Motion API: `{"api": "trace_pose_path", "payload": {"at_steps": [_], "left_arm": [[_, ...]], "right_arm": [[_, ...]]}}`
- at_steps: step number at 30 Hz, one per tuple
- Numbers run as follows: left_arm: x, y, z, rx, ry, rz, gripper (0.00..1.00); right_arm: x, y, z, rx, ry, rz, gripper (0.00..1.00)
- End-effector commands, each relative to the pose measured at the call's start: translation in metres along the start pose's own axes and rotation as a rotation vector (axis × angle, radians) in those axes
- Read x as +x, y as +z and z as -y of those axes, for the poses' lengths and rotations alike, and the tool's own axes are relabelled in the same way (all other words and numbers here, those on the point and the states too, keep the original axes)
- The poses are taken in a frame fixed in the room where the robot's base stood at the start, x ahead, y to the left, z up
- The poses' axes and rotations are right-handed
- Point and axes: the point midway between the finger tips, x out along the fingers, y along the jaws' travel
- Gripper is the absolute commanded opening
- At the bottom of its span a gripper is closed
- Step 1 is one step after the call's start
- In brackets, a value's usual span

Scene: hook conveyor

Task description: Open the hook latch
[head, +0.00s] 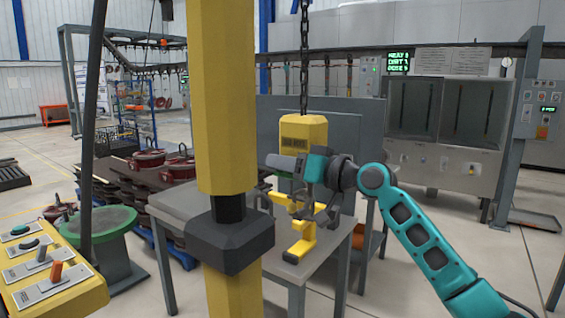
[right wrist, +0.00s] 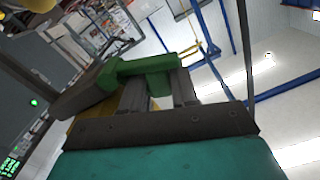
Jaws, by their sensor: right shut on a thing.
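A yellow hook block (head: 303,130) hangs from a chain over a grey table, with yellow and grey hook parts (head: 305,232) below it. In the right wrist view the green piece (right wrist: 145,67) lies across my fingertips. My right gripper (head: 300,168) is shut on it, just in front of the block. The gripper and wrist hide part of the block and the hook. My left gripper is in no view.
A thick yellow post (head: 222,100) with a dark collar stands close in front, left of the hook. A yellow control panel (head: 50,270) with levers is at the lower left. The grey table (head: 180,205) is below the hook. Red-rimmed pans (head: 148,160) stand behind at the left.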

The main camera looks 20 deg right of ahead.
Motion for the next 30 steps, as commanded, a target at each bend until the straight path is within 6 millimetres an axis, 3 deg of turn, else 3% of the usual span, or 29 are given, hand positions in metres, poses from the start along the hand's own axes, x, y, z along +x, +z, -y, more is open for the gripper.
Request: {"api": "trace_pose_path", "payload": {"at_steps": [6,7,12,30], "left_arm": [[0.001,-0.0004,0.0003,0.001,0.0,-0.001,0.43],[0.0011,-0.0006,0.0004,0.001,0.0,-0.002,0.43],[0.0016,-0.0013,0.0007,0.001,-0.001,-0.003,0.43],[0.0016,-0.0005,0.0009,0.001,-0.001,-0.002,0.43]], "right_arm": [[-0.0002,-0.001,-0.0002,0.005,0.0,-0.004,0.0],[-0.0002,-0.0011,-0.0002,0.005,0.0,-0.004,0.31],[-0.0002,-0.0009,-0.0002,0.003,0.0,-0.003,0.47],[-0.0004,-0.0008,-0.0012,-0.001,0.002,-0.003,0.49]]}}
